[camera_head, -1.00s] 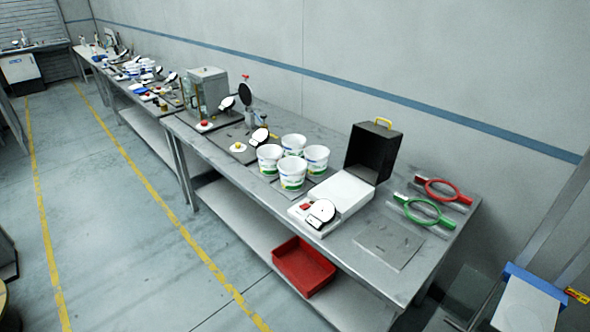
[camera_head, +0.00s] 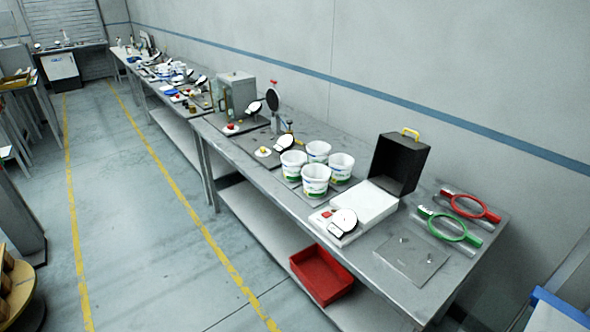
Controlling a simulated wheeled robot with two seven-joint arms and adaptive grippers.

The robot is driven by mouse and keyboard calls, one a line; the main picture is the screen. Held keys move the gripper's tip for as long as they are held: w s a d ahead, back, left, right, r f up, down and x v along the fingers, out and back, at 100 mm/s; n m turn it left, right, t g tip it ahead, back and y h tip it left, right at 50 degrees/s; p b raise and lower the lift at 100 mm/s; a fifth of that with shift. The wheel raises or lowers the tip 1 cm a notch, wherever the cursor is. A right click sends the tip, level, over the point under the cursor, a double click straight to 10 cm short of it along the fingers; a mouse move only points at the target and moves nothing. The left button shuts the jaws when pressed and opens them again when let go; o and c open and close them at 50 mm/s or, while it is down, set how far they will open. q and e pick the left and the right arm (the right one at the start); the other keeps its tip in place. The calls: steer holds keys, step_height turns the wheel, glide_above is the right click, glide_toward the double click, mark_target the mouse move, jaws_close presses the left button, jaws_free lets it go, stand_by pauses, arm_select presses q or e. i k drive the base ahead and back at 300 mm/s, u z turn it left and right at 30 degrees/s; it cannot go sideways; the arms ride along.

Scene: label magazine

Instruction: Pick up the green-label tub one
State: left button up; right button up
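Several white tubs stand upright in a cluster on the metal bench (camera_head: 282,185). The front tub (camera_head: 316,180) shows a green label band. The left tub (camera_head: 292,166), the back tub (camera_head: 318,151) and the right tub (camera_head: 340,167) stand close around it, and their labels are partly hidden or too small to read. Neither of my grippers is in view.
Right of the tubs are a white device (camera_head: 357,205), a black open case (camera_head: 399,163) and red (camera_head: 470,206) and green (camera_head: 447,227) ring tools. A red bin (camera_head: 321,274) sits on the lower shelf. The floor aisle (camera_head: 140,220) is clear.

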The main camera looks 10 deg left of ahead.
mark_target(293, 161)
steer(key=z, duration=0.15)
steer(key=k, duration=0.4)
steer(key=u, duration=1.3)
steer(key=i, duration=1.65)
steer(key=u, duration=0.45)
steer(key=i, duration=1.5)
steer(key=z, duration=1.2)
steer(key=i, duration=0.9)
steer(key=z, duration=1)
